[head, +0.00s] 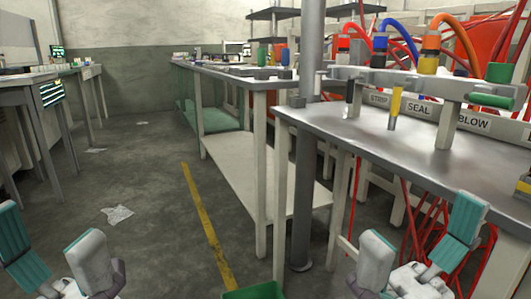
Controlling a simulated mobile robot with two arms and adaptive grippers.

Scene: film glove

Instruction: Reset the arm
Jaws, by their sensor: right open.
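My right gripper (418,245) is at the bottom right of the head view. Its two fingers stand wide apart, with nothing between them. It is in front of the near grey workbench (340,121), below the level of its top. My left gripper (57,254) is at the bottom left, over the open floor. Its fingers, grey with teal pads, are also spread apart and empty. The lower parts of both grippers are cut off by the bottom edge.
A green bin (253,291) shows at the bottom edge. Crumpled film (118,215) lies left of a yellow floor line (207,225). The aisle is mostly clear.

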